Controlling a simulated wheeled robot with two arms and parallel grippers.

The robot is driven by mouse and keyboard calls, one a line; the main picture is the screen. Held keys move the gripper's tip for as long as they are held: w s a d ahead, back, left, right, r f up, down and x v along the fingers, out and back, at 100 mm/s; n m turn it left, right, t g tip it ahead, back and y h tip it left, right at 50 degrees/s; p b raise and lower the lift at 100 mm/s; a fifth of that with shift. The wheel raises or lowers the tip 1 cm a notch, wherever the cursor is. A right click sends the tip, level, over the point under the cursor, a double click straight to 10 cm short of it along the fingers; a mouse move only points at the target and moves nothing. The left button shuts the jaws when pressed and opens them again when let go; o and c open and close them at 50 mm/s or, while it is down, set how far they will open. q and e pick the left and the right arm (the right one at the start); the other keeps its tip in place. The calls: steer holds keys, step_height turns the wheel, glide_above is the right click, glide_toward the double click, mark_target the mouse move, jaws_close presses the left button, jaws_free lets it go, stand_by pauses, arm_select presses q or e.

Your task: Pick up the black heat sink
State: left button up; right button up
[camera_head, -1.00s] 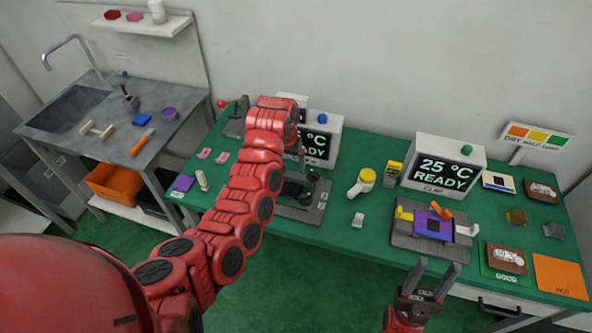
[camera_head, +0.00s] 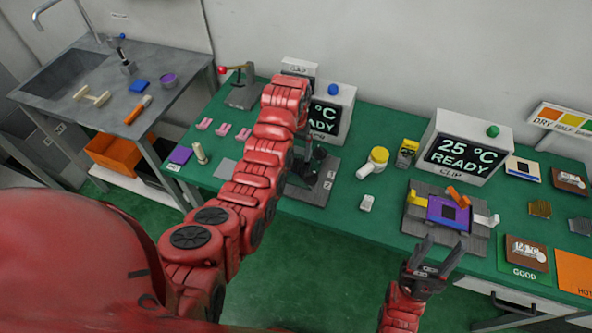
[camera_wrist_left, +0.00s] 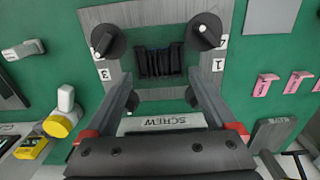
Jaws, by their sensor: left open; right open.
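The black heat sink (camera_wrist_left: 160,62), a dark finned block, sits on a grey fixture plate (camera_wrist_left: 117,82) in the left wrist view, between two round black knobs. My left gripper (camera_wrist_left: 158,88) is open above the plate, its fingers apart and pointing toward the heat sink. No contact with it is visible. In the head view my left arm and gripper hide most of that fixture, and I cannot make out the heat sink there. My right gripper (camera_head: 442,245) is open and empty in front of the table edge, below the CLIP fixture.
The CLIP fixture (camera_head: 476,238) holds a purple part (camera_head: 449,212) at right. Pink clips (camera_wrist_left: 300,82) lie to one side. A display box (camera_head: 338,110) stands behind my left gripper.

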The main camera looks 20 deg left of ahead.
mark_target(296, 163)
arm_select(q)
steer(key=shift+s+f, duration=0.1)
steer(key=shift+f, duration=0.1)
steer(key=shift+f+p, duration=0.3)
steer(key=shift+p, duration=0.1)
steer(key=f+p, duration=0.2)
steer(key=f, duration=0.1)
steer(key=shift+w+d+f, duration=0.1)
steer(key=shift+w+f, duration=0.1)
steer(key=shift+f, duration=0.7)
steer(key=shift+c, duration=0.3)
jaws_close()
